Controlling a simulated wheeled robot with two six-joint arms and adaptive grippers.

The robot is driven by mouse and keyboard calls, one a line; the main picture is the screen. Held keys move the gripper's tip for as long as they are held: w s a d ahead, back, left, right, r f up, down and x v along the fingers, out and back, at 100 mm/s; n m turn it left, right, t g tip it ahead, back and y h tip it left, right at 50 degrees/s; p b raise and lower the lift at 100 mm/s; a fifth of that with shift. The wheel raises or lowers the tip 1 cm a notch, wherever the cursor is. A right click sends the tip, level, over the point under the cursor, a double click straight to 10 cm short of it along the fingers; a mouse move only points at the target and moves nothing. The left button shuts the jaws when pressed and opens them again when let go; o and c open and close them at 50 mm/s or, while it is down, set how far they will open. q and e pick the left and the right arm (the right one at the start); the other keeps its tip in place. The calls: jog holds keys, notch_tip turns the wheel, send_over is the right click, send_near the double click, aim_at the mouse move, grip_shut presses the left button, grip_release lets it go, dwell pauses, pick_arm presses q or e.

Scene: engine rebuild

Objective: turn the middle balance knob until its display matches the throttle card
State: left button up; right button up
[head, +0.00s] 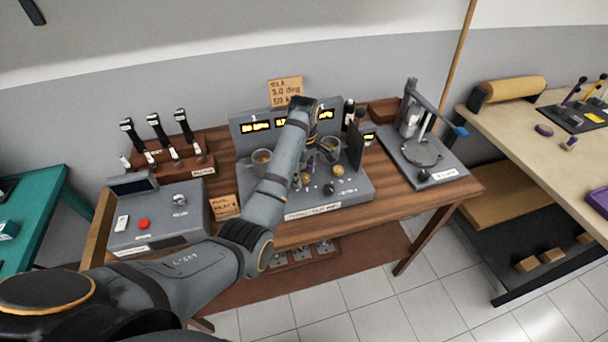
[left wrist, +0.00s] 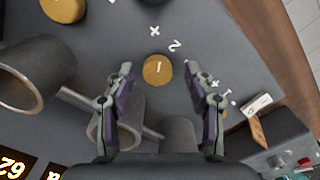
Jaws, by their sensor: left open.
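The balance console (head: 350,193) stands on the bench with a row of lit displays at its back. My forearm covers part of the displays, including most of the middle one. The middle balance knob (left wrist: 157,69) is a round golden knob with a white mark. In the left wrist view it lies just past and between my open fingertips, with space on both sides. My left gripper (left wrist: 166,78) also shows low over the console in the head view (head: 299,183), partly hidden by my wrist. A tan card (head: 286,90) with handwritten figures stands behind the displays. My right gripper is out of view.
Another golden knob (head: 338,170) and a black knob (head: 328,188) sit nearby. Metal throttle cups (head: 328,148) rise behind the knobs. A control box (head: 160,217) with a red button is left, and a stand (head: 423,155) is right.

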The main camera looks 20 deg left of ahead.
pick_arm(q)
jog(key=shift+w+f, duration=0.1)
jog(key=shift+w, duration=0.05)
jog(key=shift+c, duration=2)
jog(key=c, duration=0.5)
grip_shut()
jog(key=shift+p, duration=0.4)
jog(key=m+p, duration=0.3)
jog(key=p, duration=0.2)
jog(key=shift+r+m, duration=0.3)
jog(key=shift+m, duration=0.1)
jog(key=shift+f+m+p, duration=0.2)
jog(key=shift+m+p, duration=0.8)
jog(key=shift+p, duration=0.25)
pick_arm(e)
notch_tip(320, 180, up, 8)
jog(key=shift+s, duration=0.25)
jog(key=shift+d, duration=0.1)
